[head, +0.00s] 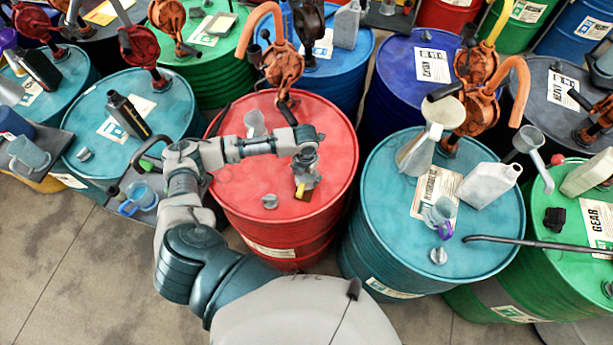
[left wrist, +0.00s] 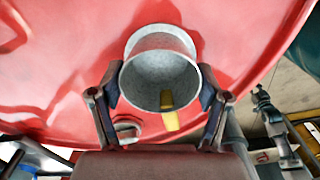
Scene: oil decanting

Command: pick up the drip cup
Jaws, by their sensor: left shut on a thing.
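The drip cup (left wrist: 160,75), a grey metal cup with an open round mouth, is between the two fingers of my left gripper (left wrist: 160,92) in the left wrist view. The fingers press on its opposite sides. A yellow strip (left wrist: 168,110) shows at its near rim. In the head view my left gripper (head: 305,170) is over the right part of the red drum's top (head: 240,185), and the fingers and wrist mostly cover the cup. I cannot tell whether the cup touches the drum. My right gripper is not in view.
A grey vessel (head: 255,122) stands on the red drum behind my forearm, and a bung cap (head: 269,201) lies near its front. An orange pump (head: 284,66) rises at the back. The teal drum (head: 385,190) at right carries a funnel (head: 415,155) and a white bottle (head: 488,184).

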